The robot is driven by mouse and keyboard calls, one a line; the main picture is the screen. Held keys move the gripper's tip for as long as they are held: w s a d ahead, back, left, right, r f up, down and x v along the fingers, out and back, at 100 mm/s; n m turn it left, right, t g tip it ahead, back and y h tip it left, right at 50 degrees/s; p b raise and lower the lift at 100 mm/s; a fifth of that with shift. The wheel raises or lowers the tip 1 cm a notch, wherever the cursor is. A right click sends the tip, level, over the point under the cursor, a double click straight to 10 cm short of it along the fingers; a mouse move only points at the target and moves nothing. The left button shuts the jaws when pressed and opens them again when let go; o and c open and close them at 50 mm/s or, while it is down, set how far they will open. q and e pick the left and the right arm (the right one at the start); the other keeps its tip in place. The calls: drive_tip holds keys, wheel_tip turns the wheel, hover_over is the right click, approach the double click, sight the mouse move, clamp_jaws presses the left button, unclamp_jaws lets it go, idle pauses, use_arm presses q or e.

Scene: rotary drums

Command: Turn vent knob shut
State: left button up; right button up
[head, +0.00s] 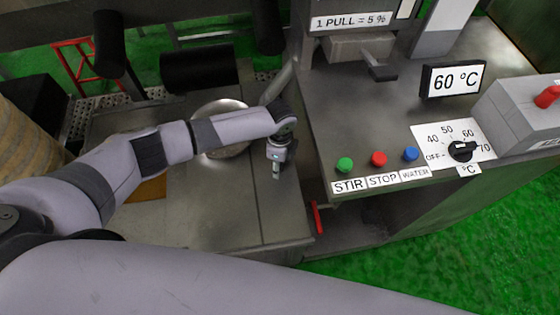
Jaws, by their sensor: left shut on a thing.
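My left gripper (276,168) points down over the grey metal bench top, just right of a round metal pan. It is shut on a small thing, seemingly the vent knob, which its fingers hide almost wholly. I cannot make out the knob's shape or how far it is turned. My right gripper is out of view.
A control panel on the right has green (345,164), red (379,159) and blue (411,154) buttons. It also has a black temperature dial (461,151) and a 60 °C display (453,79). A red handle (316,217) stands at the bench's right edge. The round pan (236,107) lies partly under my left arm.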

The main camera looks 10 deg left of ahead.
use_arm(q)
drive_tip(key=m, duration=0.6)
drive_tip(key=m+b, duration=0.1)
drive_tip(key=m, duration=0.5)
drive_tip(key=shift+m, duration=0.3)
idle(0.4)
drive_tip(key=o, duration=1.2)
drive_tip(key=shift+c, duration=0.2)
wheel_tip(320, 180, up, 12)
